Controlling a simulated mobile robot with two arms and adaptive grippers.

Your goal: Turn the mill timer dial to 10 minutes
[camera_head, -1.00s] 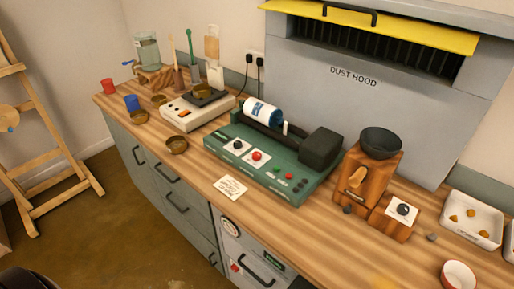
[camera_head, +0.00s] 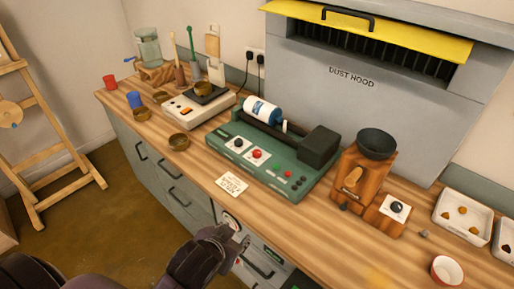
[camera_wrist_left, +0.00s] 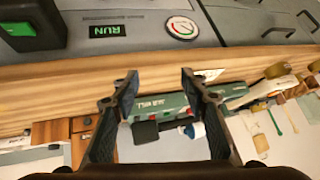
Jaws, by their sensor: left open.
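The green jar mill (camera_head: 272,158) stands on the wooden bench with a white jar (camera_head: 262,110) on its rollers. On its top are a black dial (camera_head: 238,143) and a red knob (camera_head: 257,154), each on a white plate; the dial setting is too small to read. My left gripper (camera_head: 240,240) is open and empty in front of the bench's front edge, lower than the mill and apart from it. The left wrist view, turned upside down, shows the mill (camera_wrist_left: 172,103) beyond the open fingers (camera_wrist_left: 158,82). My right gripper is not in view.
A wooden grinder (camera_head: 364,178) with another black dial (camera_head: 397,207) stands to the mill's right. A paper card (camera_head: 231,184) lies before the mill. A scale (camera_head: 198,104) stands to its left. The dust hood (camera_head: 375,95) rises behind. A green RUN sign (camera_wrist_left: 107,31) is on the cabinet front.

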